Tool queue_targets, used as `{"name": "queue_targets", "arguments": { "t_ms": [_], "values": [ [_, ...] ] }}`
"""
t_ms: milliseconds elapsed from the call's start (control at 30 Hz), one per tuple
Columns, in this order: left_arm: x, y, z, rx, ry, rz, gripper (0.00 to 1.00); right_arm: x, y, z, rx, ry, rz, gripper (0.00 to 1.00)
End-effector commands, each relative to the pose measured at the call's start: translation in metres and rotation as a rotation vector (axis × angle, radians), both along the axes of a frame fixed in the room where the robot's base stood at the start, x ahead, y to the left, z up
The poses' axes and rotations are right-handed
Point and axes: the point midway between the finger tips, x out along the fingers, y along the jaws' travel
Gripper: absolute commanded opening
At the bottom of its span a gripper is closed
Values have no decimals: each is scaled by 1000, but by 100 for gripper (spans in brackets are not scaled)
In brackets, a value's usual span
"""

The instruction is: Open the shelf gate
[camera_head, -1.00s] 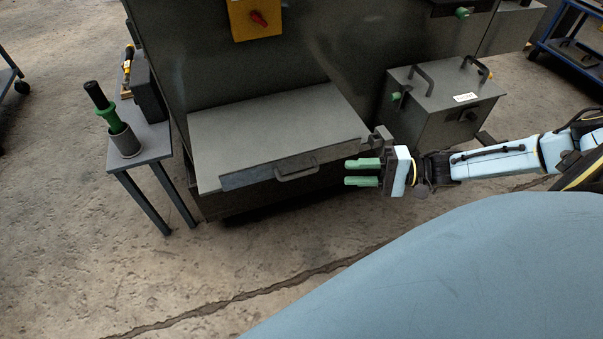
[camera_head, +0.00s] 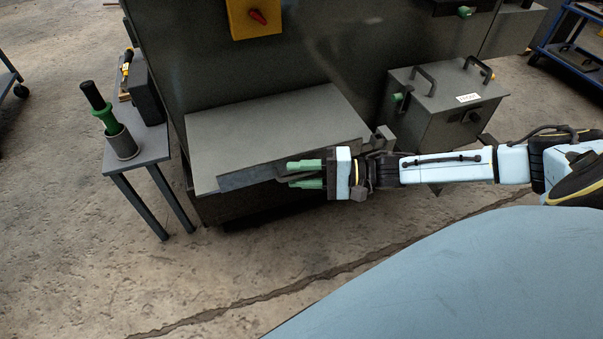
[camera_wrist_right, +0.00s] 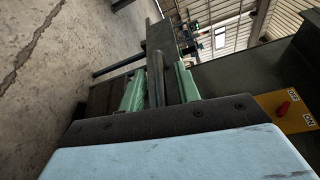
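The shelf gate is the grey front panel (camera_head: 240,179) along the near edge of the flat grey shelf (camera_head: 265,125) in the head view; it stands upright. Its bar handle (camera_head: 284,179) is partly hidden by my right gripper (camera_head: 302,174). The green fingers of that gripper are apart, one above and one below the handle, with a gap still showing. In the right wrist view the handle (camera_wrist_right: 156,78) lies between the two fingers (camera_wrist_right: 160,86); contact cannot be told. My left gripper is not in view.
A small side table (camera_head: 150,150) with a green-handled tool (camera_head: 103,112) in a cup stands at left. A grey box with handles (camera_head: 445,105) is behind my right arm. A yellow switch plate (camera_head: 253,18) is on the cabinet above. Floor in front is clear.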

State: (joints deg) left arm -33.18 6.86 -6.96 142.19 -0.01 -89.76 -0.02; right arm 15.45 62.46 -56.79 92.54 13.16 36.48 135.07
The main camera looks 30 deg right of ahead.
Motion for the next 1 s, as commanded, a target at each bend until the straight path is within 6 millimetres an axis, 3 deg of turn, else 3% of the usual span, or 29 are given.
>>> {"name": "queue_targets", "arguments": {
  "t_ms": [67, 333, 667, 1000],
  "values": [
    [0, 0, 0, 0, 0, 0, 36, 0, 0, 0, 0, 0, 0, 33],
    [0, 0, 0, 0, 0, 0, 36, 0, 0, 0, -1, -1, 0, 0],
    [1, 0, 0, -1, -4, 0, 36, -1, -1, -1, -6, -23, -2, 0],
    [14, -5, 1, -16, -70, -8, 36, -6, 1, -12, -51, -211, -2, 0]
  ]
}}
